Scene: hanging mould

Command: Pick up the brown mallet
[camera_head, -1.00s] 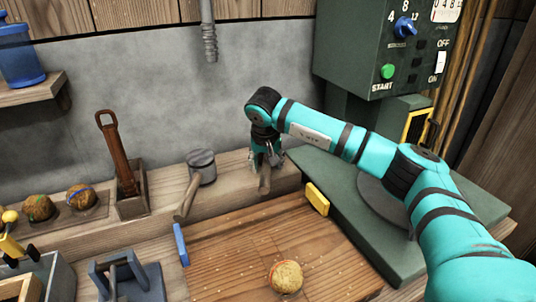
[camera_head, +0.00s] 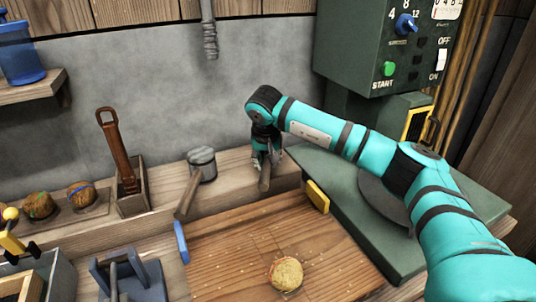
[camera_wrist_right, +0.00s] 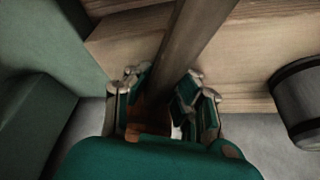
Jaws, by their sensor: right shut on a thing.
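The brown mallet shows mainly as a wooden handle (camera_head: 265,180) below my right gripper (camera_head: 265,160), over the wooden ledge at the back. In the right wrist view the handle (camera_wrist_right: 195,42) runs up and to the right from between the fingers. A brown part, probably the head (camera_wrist_right: 150,117), shows between the fingers of my right gripper (camera_wrist_right: 166,92). The gripper is shut on the mallet; the fingers hide much of it. I cannot tell whether it touches the ledge. My left gripper is not in view.
A grey-headed mallet (camera_head: 202,160) stands left of my gripper, its head also in the wrist view (camera_wrist_right: 298,100). A green machine plate (camera_head: 330,180) lies close on the right. A board (camera_head: 235,240) with a round ball (camera_head: 286,273) is in front. A wooden-handled tool (camera_head: 118,150) stands left.

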